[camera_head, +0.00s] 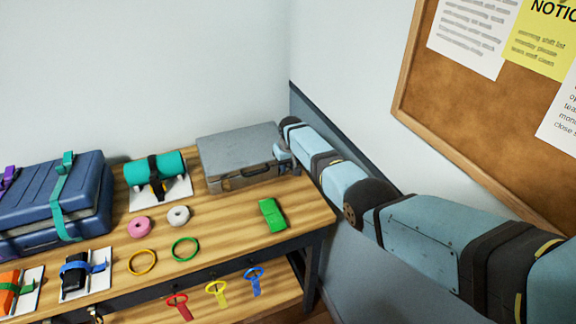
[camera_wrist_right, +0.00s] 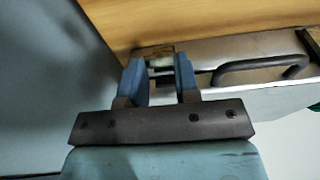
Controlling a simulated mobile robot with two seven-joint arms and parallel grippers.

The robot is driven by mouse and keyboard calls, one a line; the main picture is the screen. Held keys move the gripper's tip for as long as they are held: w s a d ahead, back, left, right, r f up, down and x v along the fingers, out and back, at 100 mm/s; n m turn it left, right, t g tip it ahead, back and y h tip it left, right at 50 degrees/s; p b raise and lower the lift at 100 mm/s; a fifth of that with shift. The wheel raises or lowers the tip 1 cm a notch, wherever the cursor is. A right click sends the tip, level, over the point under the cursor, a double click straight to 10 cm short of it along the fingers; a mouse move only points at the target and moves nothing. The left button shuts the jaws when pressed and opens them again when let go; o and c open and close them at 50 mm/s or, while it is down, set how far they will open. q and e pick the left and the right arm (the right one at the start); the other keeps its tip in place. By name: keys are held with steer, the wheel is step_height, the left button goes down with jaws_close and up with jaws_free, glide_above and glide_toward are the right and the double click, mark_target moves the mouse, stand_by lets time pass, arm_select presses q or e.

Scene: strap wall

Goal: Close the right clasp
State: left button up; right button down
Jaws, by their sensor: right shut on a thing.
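A grey metal case (camera_head: 238,150) lies flat with its lid down at the back right of the wooden table. Its dark handle (camera_head: 254,171) is on the front side and also shows in the wrist view (camera_wrist_right: 262,68). My right gripper (camera_head: 284,158) is at the case's front right corner. In the wrist view its two blue fingers (camera_wrist_right: 159,72) are on either side of the small metal right clasp (camera_wrist_right: 161,62), shut on it. Whether the clasp is latched cannot be told. The left clasp is too small to make out. My left gripper is not in view.
The table (camera_head: 222,213) also holds a blue suitcase (camera_head: 82,196), a teal roll on a white board (camera_head: 154,166), a green block (camera_head: 271,214), and several rings and tape rolls. A wall and notice board (camera_head: 480,110) stand close on the right.

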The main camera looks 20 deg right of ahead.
steer(key=c, duration=0.8)
jaws_free()
steer(key=shift+c, duration=0.2)
step_height(320, 180, up, 14)
steer(key=s, duration=0.2)
steer(key=shift+s+f+p, duration=0.15)
steer(key=shift+f+p, duration=0.05)
steer(key=shift+p, duration=0.2)
steer(key=shift+f, duration=0.1)
